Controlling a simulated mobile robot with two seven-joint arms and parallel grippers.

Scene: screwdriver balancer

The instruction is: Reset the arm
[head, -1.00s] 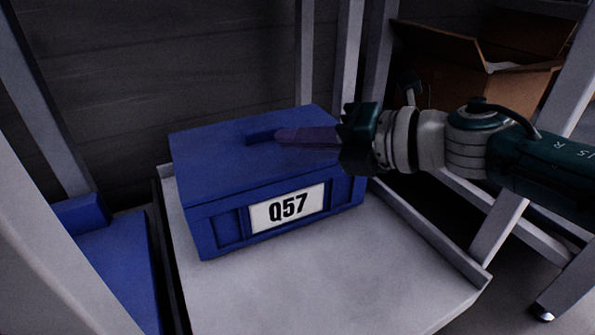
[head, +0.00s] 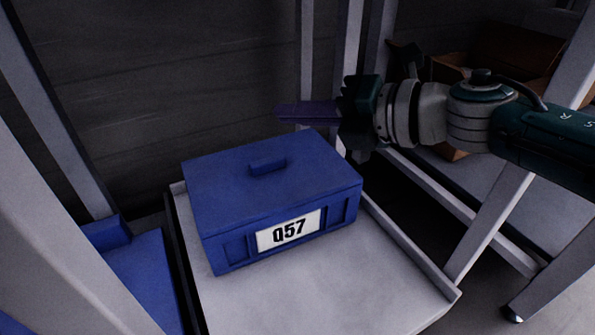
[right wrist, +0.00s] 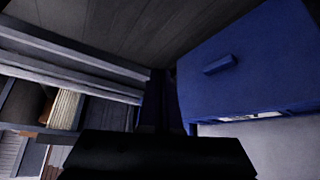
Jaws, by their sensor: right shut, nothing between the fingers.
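My right gripper (head: 280,113) shows in the head view with its arm coming in from the right. Its purple fingers are shut with nothing between them. They are apart from the blue box and appear above its back edge. In the right wrist view the box (right wrist: 265,70) is on the right, and the dark fingers (right wrist: 160,95) point away in the middle. My left gripper is not in view.
The box stands on a light grey tray-like shelf (head: 325,290) with raised side edges. Grey metal posts (head: 490,225) stand at the right, and a cardboard box (head: 450,70) sits behind my right arm. Another blue object (head: 145,275) is at the lower left.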

